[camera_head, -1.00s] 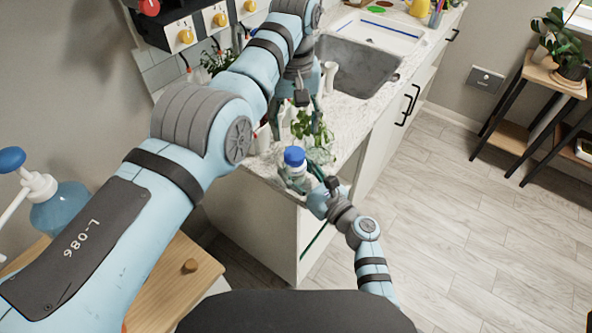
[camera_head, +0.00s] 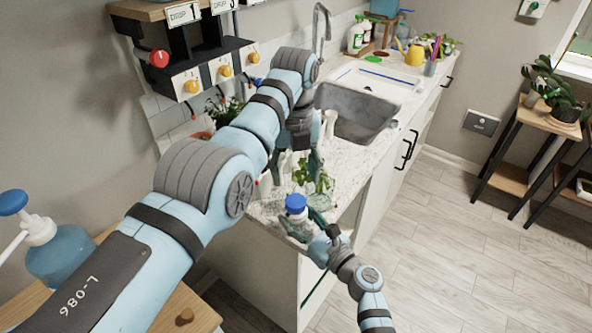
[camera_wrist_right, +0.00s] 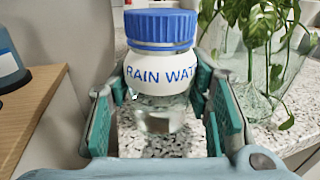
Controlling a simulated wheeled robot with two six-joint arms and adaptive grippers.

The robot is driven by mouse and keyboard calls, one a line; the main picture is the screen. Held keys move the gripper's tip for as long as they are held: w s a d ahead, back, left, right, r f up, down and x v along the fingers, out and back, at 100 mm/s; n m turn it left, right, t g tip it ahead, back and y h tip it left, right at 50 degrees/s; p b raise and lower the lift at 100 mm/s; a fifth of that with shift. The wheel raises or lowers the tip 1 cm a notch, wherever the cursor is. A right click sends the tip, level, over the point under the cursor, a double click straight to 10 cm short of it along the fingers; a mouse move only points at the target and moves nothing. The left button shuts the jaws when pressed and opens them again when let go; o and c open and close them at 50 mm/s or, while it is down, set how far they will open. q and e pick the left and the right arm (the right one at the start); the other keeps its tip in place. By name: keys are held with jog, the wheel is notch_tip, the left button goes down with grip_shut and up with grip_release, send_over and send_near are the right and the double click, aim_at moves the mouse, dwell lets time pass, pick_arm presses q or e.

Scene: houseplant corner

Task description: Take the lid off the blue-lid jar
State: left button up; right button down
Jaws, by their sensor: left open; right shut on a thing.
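The blue-lid jar stands upright near the counter's front corner. Its blue lid (camera_head: 296,204) is on; it also shows in the right wrist view (camera_wrist_right: 160,28). The clear jar body (camera_wrist_right: 160,118) has a white label beginning "RAIN WAT". My right gripper (camera_head: 304,229) is shut on the jar body below the lid, with teal pads on both sides in the wrist view. My left gripper (camera_head: 314,158) is open above and behind the jar, apart from the lid. Its fingers are partly hidden by its own arm.
A leafy cutting in a glass vessel (camera_wrist_right: 252,90) stands close behind the jar. The sink (camera_head: 352,112) lies farther back on the speckled counter (camera_head: 345,160). Wall dispensers (camera_head: 205,70) stand at the left. A pump bottle (camera_head: 60,255) is on the wooden table at lower left.

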aim_at(295, 201)
pick_arm(q)
jog(key=shift+f+m, duration=0.15)
jog(key=shift+m, duration=0.45)
pick_arm(e)
jog(key=shift+s+f, duration=0.1)
jog(key=shift+f, duration=0.25)
pick_arm(q)
notch_tip(295, 201, down, 8)
jog(key=shift+r, duration=0.15)
